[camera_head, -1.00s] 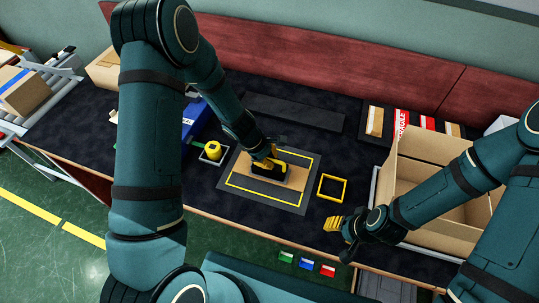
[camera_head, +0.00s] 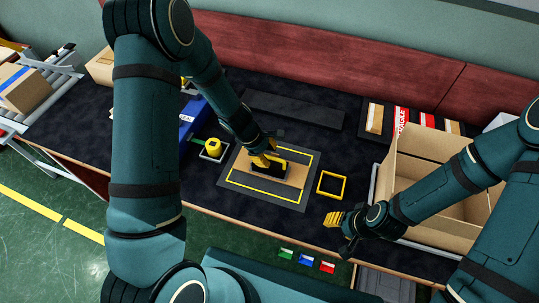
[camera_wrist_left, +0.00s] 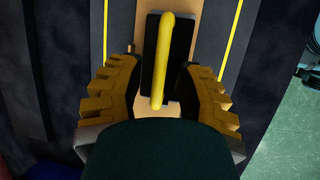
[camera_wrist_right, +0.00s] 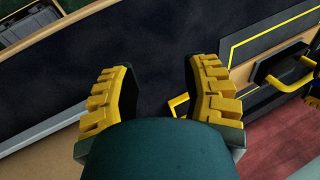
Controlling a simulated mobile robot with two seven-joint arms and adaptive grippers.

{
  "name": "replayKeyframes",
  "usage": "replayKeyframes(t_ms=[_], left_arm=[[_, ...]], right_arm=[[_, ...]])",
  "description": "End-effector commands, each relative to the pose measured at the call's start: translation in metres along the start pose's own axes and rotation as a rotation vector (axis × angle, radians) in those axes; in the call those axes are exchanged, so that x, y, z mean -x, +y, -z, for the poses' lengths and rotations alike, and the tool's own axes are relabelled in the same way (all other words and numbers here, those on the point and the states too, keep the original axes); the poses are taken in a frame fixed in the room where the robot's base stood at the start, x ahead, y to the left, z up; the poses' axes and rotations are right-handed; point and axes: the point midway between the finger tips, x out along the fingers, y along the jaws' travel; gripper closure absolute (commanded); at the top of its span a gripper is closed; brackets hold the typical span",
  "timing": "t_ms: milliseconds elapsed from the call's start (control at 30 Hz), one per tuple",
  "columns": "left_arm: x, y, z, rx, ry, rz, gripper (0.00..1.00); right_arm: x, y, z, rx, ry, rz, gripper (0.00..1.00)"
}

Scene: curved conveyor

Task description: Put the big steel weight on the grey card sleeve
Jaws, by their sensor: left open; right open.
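A black block with a yellow bar handle (camera_head: 268,171), seemingly the big steel weight, lies on a flat tan card piece (camera_head: 293,180) on the yellow-lined grey mat (camera_head: 310,155). No object is plainly a grey card sleeve; the mat and a dark flat strip (camera_head: 295,109) behind it are grey. My left gripper (camera_head: 262,157) is open at the block, partly hiding it. In the left wrist view its fingers (camera_wrist_left: 160,95) stand apart on both sides of the block's near end, not closed on the handle (camera_wrist_left: 165,50). My right gripper (camera_head: 335,220) is open and empty near the front edge.
A yellow square frame (camera_head: 331,186) lies right of the mat. A yellow round object (camera_head: 213,145) stands left of it. A large open carton (camera_head: 420,185) stands at right beneath my right arm. A blue bin (camera_head: 193,117) is partly hidden behind my left arm.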

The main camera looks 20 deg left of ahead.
Motion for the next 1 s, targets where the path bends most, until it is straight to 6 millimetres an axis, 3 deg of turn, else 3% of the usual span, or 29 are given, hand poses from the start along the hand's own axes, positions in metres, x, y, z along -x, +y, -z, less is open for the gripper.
replayKeyframes(t_ms=[300,600,667,767,867,1000], left_arm=[[0.070,0.001,-0.002,-0.002,0.000,-0.003,0.66],[0.100,-0.001,-0.001,-0.006,0.001,0.003,0.66],[0.096,-0.007,0.000,-0.035,0.013,0.017,0.66],[0.075,-0.033,0.003,-0.186,0.059,0.073,0.66],[0.046,-0.070,0.002,-0.458,0.107,0.137,0.66],[0.013,-0.109,-0.017,-0.882,0.111,0.151,0.66]], right_arm=[[0.021,-0.008,0.010,-0.006,0.020,-0.002,0.53],[0.029,-0.011,0.014,-0.008,0.029,-0.003,0.53],[0.029,-0.011,0.014,-0.008,0.030,-0.003,0.53],[0.029,-0.011,0.014,-0.008,0.030,-0.003,0.53],[0.028,-0.011,0.014,-0.008,0.030,-0.003,0.53],[0.028,-0.011,0.014,-0.008,0.029,-0.003,0.53]])
